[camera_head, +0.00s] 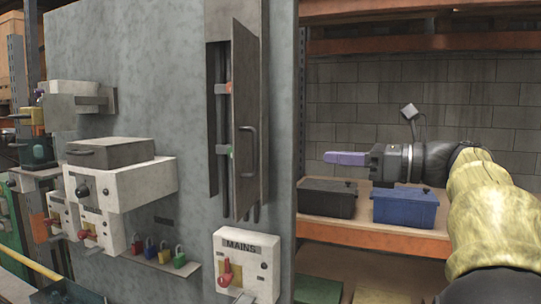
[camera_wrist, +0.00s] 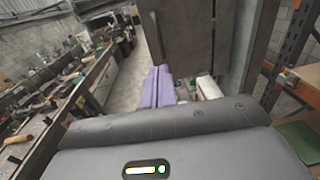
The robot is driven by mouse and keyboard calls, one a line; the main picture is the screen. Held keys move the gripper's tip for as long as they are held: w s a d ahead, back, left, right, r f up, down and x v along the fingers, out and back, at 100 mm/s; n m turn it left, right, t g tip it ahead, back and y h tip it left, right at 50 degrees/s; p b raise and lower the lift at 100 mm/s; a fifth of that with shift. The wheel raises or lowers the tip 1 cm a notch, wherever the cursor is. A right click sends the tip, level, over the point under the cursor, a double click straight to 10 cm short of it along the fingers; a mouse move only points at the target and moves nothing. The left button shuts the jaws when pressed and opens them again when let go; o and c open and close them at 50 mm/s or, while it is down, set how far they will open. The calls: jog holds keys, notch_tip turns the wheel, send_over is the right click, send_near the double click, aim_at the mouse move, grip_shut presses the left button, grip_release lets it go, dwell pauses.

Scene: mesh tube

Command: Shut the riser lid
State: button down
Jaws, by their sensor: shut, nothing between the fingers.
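The riser lid (camera_head: 247,110) is a tall, narrow grey door with a dark bar handle (camera_head: 249,151) on the upright panel. It stands open, swung outward, its left edge nearer the camera. Dark upright pipes with a red and a green fitting show in the gap to its left. My gripper (camera_head: 328,157) has purple fingers, shut and empty. It is right of the lid in the head view, apart from it. In the wrist view the shut fingers (camera_wrist: 158,70) point forward, below a grey surface that appears to be the lid (camera_wrist: 185,35).
A white MAINS switch box (camera_head: 247,262) sits below the lid. Several coloured padlocks (camera_head: 164,252) and white switch boxes (camera_head: 122,185) are left on the panel. A shelf (camera_head: 375,235) holding a black bin (camera_head: 328,198) and a blue bin (camera_head: 405,207) stands behind my gripper.

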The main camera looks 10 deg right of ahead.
jog(key=shift+a, duration=0.15)
jog(key=p+x, duration=0.5)
jog(key=x, duration=0.8)
jog(key=shift+w+a, duration=0.25)
jog(key=shift+w, duration=0.1)
jog(key=shift+a, duration=0.1)
